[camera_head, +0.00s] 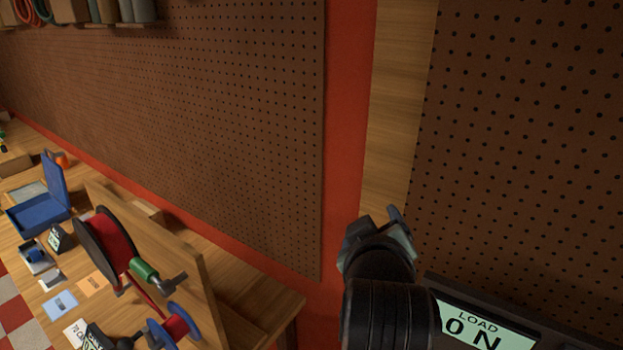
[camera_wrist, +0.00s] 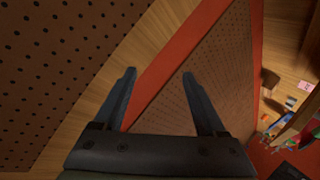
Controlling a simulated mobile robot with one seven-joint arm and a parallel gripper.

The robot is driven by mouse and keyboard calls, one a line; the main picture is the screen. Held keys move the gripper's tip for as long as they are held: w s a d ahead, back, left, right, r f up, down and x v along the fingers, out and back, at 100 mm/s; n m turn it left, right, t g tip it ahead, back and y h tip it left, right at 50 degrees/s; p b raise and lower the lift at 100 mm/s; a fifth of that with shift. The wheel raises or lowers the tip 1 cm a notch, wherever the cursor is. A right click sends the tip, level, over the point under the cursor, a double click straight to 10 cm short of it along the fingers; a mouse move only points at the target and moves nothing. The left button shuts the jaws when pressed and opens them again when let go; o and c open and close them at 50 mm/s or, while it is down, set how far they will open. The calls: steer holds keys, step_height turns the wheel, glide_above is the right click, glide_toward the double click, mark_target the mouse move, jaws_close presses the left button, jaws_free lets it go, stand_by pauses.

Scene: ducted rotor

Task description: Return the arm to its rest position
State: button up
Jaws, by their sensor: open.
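My gripper (camera_head: 378,224) is raised at the lower middle of the head view, in front of the wooden strip (camera_head: 397,100) and the red wall. In the wrist view both fingers (camera_wrist: 158,98) stand apart with nothing between them. The jaws are open and empty. The fingers point toward the wall and pegboard, and I see no contact with either. My dark arm fills the lower middle of the head view and hides part of what is behind it.
Pegboards (camera_head: 230,120) cover the wall. A display reading "LOAD 0 N" (camera_head: 484,329) is at the lower right, close to my arm.

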steer(key=s+a+r+m+t+b, duration=0.1)
steer(key=a+r+t, duration=0.15)
steer(key=r, duration=0.35)
steer(key=s+a+r+m+t+b, duration=0.1)
steer(key=s+a+r+t, duration=0.1)
steer(key=r+t, duration=0.3)
steer(key=s+a+r+m+t+y+b, duration=0.2)
steer(key=s+r+t, duration=0.4)
steer(key=s+r, duration=0.7)
step_height(320, 180, up, 3)
steer(key=shift+a+r+m+b, duration=0.1)
steer(key=shift+a+m+b, duration=0.3)
steer(key=shift+a+m, duration=0.6)
steer(key=shift+a+f+t, duration=0.15)
steer(key=shift+f+t, duration=0.05)
steer(key=shift+t, duration=0.05)
